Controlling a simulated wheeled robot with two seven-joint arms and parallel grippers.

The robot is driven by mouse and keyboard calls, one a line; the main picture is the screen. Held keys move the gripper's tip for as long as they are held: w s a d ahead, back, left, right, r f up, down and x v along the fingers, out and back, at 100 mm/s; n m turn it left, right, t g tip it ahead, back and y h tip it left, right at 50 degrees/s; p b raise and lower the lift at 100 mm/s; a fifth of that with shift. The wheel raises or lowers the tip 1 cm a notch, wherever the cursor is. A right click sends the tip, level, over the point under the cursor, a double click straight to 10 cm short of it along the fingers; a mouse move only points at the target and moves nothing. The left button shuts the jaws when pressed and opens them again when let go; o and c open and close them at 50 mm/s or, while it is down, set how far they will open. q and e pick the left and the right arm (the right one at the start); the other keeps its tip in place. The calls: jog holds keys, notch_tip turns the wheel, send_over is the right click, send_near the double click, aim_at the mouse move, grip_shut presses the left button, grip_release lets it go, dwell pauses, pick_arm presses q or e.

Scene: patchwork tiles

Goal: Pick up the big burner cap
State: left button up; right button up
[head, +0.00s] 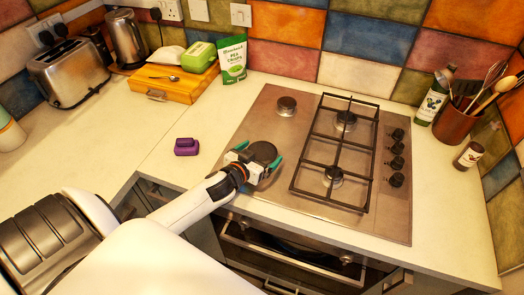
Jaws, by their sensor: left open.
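The big burner cap (264,151) is a dark round disc at the front left of the steel hob (258,109). My left gripper (259,155) reaches over the hob's front left edge and is open. Its two teal fingertips stand to the left and right of the cap. I cannot tell whether they touch it. The gripper body hides the near side of the cap and what lies beneath it. My right gripper is not in view.
A black pan grate (312,132) covers the hob's right burners, beside my gripper. A small burner (286,106) is behind. A purple object (186,147) lies on the counter to the left. A wooden board, kettle and toaster stand at the back left. Utensils and bottles stand right.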

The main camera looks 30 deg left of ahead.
pick_arm(q)
jog(key=c, duration=0.9)
jog(key=shift+c, duration=0.2)
jog(key=shift+r, duration=0.15)
